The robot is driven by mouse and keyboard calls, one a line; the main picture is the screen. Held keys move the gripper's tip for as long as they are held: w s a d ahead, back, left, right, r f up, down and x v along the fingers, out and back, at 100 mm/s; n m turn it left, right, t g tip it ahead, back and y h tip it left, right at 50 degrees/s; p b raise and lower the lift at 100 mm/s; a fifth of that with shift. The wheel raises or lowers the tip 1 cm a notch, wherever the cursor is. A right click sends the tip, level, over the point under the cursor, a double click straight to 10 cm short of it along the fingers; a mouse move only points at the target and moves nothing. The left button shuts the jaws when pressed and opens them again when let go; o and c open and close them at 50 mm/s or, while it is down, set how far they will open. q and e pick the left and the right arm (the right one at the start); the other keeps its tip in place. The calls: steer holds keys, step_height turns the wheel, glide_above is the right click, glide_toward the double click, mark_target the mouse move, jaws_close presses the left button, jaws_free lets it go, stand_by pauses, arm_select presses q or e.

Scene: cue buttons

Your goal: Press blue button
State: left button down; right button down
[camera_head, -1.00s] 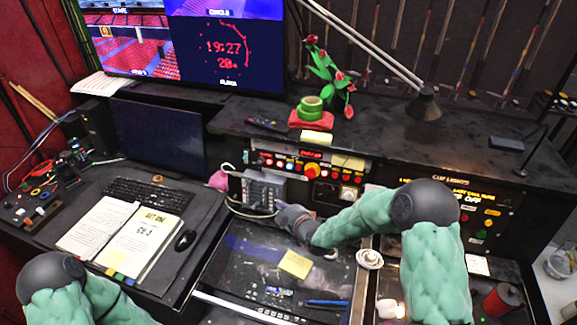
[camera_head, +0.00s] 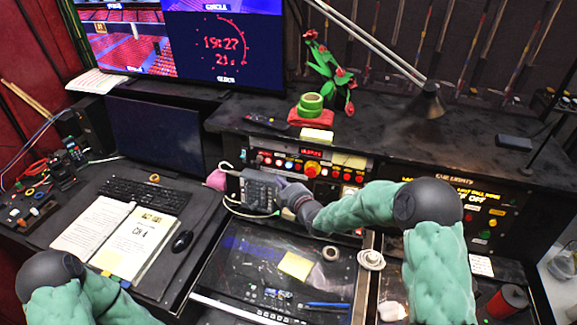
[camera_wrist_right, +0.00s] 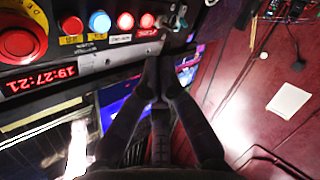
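In the head view the right gripper (camera_head: 280,186) is beside the grey keypad box, below the panel. My left gripper is out of view.
A large red knob (camera_wrist_right: 20,40) is left of the row. The grey keypad box (camera_head: 258,190) stands close to the right gripper. A lamp (camera_head: 425,103) stands on the upper shelf.

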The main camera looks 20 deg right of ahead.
mark_target(289, 165)
steer(key=shift+w+d+f+b, duration=0.2)
steer(key=shift+w+d, duration=0.45)
steer(key=shift+w, duration=0.3)
steer(key=shift+w+d+f+b, duration=0.2)
steer(key=shift+w+d, duration=0.45)
steer(key=shift+w, duration=0.25)
steer(key=shift+w+d+f+b, duration=0.2)
steer(key=shift+w+d, duration=0.45)
steer(key=shift+w, duration=0.3)
steer(key=shift+w+d+b, duration=0.15)
steer(key=shift+w+b, duration=0.15)
steer(key=shift+b, duration=0.25)
